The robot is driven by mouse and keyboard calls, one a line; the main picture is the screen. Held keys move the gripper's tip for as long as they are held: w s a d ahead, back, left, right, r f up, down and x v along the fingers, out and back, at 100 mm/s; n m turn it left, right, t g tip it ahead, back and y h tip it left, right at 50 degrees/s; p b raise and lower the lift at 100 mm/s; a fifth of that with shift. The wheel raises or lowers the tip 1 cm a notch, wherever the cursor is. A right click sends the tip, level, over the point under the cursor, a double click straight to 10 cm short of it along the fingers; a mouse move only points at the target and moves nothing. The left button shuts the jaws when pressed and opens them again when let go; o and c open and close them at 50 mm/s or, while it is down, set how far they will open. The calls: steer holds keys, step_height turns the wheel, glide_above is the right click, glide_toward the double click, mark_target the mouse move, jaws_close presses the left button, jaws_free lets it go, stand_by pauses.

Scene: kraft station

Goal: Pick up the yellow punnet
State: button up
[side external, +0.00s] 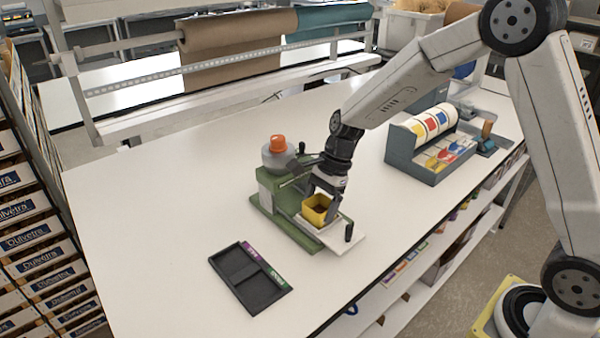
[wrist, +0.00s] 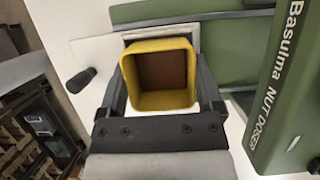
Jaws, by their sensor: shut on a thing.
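The yellow punnet (side external: 317,209) is a small square open box with a brown inside. It is at the white plate in front of the green nut doser (side external: 272,190). In the wrist view the punnet (wrist: 160,100) fills the space between the two dark fingers, with its open top facing the camera. My gripper (side external: 325,208) is shut on the punnet, one finger on each side; it also shows in the wrist view (wrist: 162,95). I cannot tell whether the punnet's base touches the plate.
A black two-part tray (side external: 238,276) with purple and green labels lies on the white table (side external: 160,215) at the front. A grey-blue dispenser with coloured stickers (side external: 432,140) stands at the right. The doser's body is close beside my gripper. The table's left part is clear.

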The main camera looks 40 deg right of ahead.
steer(key=shift+r, duration=0.1)
steer(key=shift+r, duration=0.8)
steer(key=s+d+r, duration=0.1)
steer(key=s+r, duration=1)
steer(key=s, duration=0.3)
steer(key=shift+d, duration=0.2)
steer(key=shift+r, duration=0.1)
steer(key=shift+w+a, duration=0.1)
steer(key=shift+w, duration=0.05)
steer(key=w+a+f, duration=0.3)
steer(key=a, duration=0.4)
steer(key=w+a+f, duration=0.3)
steer(key=a, duration=0.4)
steer(key=w+a+f, duration=0.3)
steer(key=a, duration=0.4)
